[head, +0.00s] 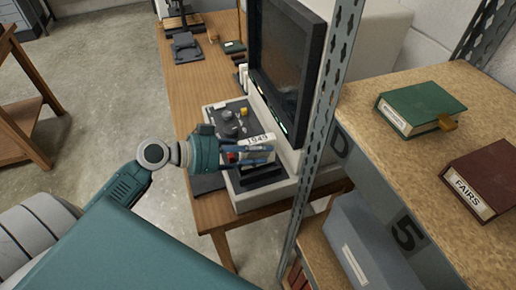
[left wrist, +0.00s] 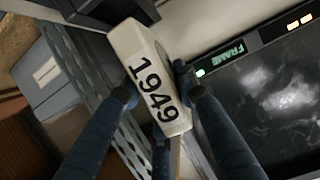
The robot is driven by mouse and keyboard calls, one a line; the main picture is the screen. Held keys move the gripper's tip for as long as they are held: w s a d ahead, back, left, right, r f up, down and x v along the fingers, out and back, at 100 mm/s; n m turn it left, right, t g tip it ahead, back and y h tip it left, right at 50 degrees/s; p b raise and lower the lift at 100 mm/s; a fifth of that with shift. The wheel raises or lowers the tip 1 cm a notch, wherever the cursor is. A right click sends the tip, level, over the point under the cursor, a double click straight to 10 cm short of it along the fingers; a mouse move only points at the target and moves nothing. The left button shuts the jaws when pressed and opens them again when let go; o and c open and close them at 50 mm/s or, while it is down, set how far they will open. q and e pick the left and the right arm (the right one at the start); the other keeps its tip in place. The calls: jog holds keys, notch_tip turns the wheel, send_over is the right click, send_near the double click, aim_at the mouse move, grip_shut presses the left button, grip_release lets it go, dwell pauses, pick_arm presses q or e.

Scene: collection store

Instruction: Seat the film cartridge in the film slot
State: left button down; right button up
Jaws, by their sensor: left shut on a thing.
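The film cartridge (head: 262,139) is a pale block marked 1949. My left gripper (head: 268,153) is shut on it, over the front part of the reader (head: 241,206). The cartridge also shows in the left wrist view (left wrist: 152,84), tilted in the picture between the blue fingers of my left gripper (left wrist: 158,92). A dark recessed area (head: 262,176) on the reader's top, likely the film slot, lies just below the gripper. The cartridge hides part of it, and I cannot tell whether they touch. My right gripper is not in view.
The reader's dark screen (head: 288,62) stands behind its knobs (head: 228,114). A perforated metal shelf post (head: 325,110) rises close to the right. The shelf holds a green book (head: 420,105) and a red book (head: 490,172). The wooden table (head: 186,92) has free room at left.

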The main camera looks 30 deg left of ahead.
aim_at(274, 159)
pick_arm(q)
notch_tip(274, 159, down, 3)
jog(key=shift+w+f+b, duration=0.1)
jog(key=shift+w+b, duration=0.05)
jog(key=shift+b, duration=0.7)
jog(key=shift+f, duration=0.2)
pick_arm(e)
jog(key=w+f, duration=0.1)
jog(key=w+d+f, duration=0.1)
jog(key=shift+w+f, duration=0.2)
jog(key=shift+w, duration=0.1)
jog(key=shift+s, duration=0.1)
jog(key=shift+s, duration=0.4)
pick_arm(q)
jog(key=shift+f+b, duration=0.1)
jog(key=shift+b, duration=0.3)
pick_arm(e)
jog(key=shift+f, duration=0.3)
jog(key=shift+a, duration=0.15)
pick_arm(q)
jog(key=shift+b, duration=0.3)
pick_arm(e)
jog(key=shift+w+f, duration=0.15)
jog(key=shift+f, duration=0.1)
